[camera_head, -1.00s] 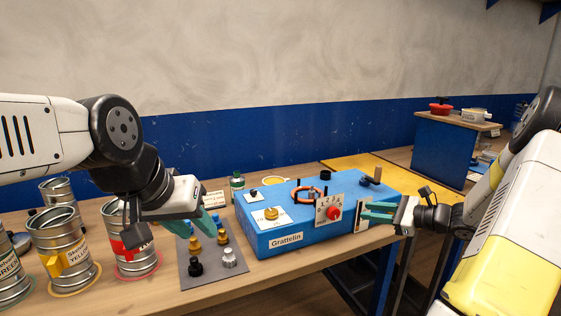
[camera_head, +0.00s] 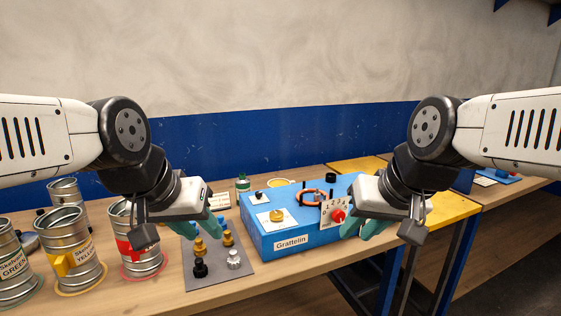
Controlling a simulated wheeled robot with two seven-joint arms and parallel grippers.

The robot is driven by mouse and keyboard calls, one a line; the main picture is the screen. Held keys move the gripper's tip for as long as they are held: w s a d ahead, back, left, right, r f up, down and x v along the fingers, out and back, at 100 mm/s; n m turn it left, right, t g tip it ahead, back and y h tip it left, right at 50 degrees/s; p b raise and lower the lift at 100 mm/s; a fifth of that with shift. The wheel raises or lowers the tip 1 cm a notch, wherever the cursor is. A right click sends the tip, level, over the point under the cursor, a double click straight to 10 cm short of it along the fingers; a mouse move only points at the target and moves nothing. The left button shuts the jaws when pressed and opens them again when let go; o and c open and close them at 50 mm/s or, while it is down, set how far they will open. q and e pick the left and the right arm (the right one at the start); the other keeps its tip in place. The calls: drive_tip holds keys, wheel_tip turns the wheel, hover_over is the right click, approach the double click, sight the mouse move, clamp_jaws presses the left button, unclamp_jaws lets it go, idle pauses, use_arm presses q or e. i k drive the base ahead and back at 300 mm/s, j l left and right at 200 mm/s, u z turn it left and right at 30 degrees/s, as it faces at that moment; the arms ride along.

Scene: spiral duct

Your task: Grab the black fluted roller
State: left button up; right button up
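A small black ribbed piece (camera_head: 200,268), which looks like the black fluted roller, stands upright on the grey mat (camera_head: 215,281) at its near left. A silver ribbed piece (camera_head: 234,260) stands to its right, and brass pieces (camera_head: 200,248) stand behind it. My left gripper (camera_head: 198,229) hangs above the back of the mat, behind the black piece, with its teal fingers apart and nothing seen between them. It hides part of the mat's back. My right gripper (camera_head: 362,229) is in front of the right end of the blue box, fingers apart and empty.
The blue "Grattelin" box (camera_head: 290,241) stands right of the mat, with a brass knob and a red knob panel (camera_head: 335,214). Several metal cans (camera_head: 70,250) with coloured labels stand at the left. The wooden table's front edge is clear.

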sight(201, 269)
drive_tip(key=k+j, duration=0.1)
drive_tip(key=j, duration=0.5)
drive_tip(key=k+j, duration=0.1)
drive_tip(key=j, duration=0.5)
drive_tip(key=j+u, duration=0.1)
drive_tip(key=j, duration=0.5)
drive_tip(key=k, duration=0.05)
